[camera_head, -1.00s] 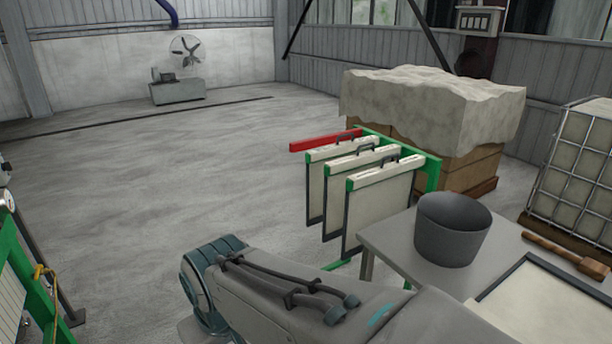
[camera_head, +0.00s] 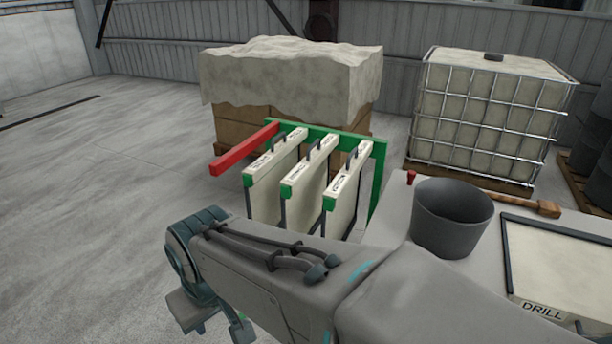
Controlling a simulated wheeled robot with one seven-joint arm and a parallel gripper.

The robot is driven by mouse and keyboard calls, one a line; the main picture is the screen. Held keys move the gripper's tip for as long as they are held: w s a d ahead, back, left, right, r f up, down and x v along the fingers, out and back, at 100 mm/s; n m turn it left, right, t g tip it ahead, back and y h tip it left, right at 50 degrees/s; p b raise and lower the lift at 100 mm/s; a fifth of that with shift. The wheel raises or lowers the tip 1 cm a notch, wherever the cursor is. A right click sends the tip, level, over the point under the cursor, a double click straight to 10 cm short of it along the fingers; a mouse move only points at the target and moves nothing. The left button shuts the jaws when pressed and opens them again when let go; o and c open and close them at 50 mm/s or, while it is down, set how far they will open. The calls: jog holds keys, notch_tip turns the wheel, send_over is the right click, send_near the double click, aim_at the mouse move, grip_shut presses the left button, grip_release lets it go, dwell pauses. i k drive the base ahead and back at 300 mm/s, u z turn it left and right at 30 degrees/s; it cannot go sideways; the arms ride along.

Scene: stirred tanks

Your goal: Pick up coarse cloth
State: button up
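Three pale cloth panels in dark frames with green corners hang side by side on a green rack (camera_head: 378,170): a left panel (camera_head: 264,203), a middle panel (camera_head: 304,200) and a right panel (camera_head: 342,205). Each has a dark handle and a label on its top bar, too small to read, so I cannot tell which is the coarse cloth. Another framed pale cloth (camera_head: 560,262), labelled DRILL, lies flat on the table at right. My arm crosses the lower middle, in front of the panels' lower parts.
A red bar (camera_head: 243,150) sticks out from the rack's left end. A grey bucket (camera_head: 452,222) and a wooden mallet (camera_head: 535,208) are on the grey table (camera_head: 405,207). A covered crate stack (camera_head: 290,80) and a caged tank (camera_head: 490,115) stand behind. The floor at left is clear.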

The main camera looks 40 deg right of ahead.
aim_at(301, 213)
jog(key=z, duration=0.85)
jog(key=i, duration=0.8)
jog(key=z, duration=1.1)
jog(key=i, duration=0.2)
